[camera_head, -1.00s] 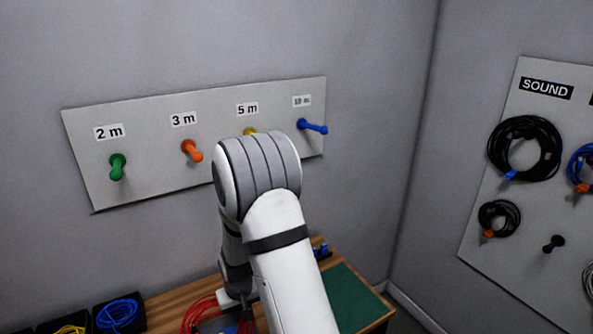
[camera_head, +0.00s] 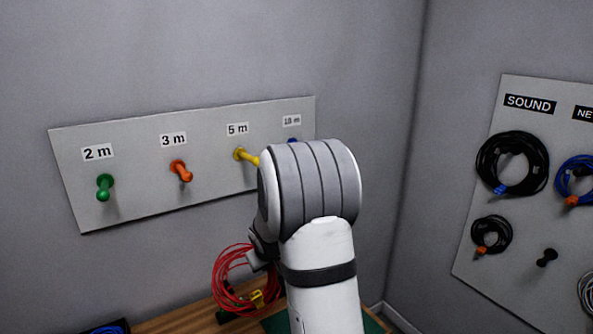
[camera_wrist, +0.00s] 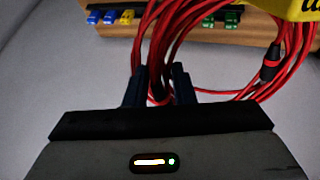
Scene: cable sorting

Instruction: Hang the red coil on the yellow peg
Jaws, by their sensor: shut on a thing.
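The red coil (camera_head: 232,280) hangs from my gripper above the wooden bench in the head view. In the wrist view the red coil (camera_wrist: 205,40) runs between the two dark fingers of my gripper (camera_wrist: 160,88), which are shut on its strands. In the head view my gripper is mostly hidden behind my arm. The yellow peg (camera_head: 246,156) sticks out of the grey board under the "5 m" label, its tip close to my arm's edge in the picture. The coil is below the peg in the picture and apart from it.
The board (camera_head: 138,207) also bears a green peg (camera_head: 105,187), an orange peg (camera_head: 181,170) and a blue peg (camera_head: 292,142), mostly hidden. A second board (camera_head: 515,255) with coiled cables stands at the right. The wooden bench (camera_head: 180,318) is below.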

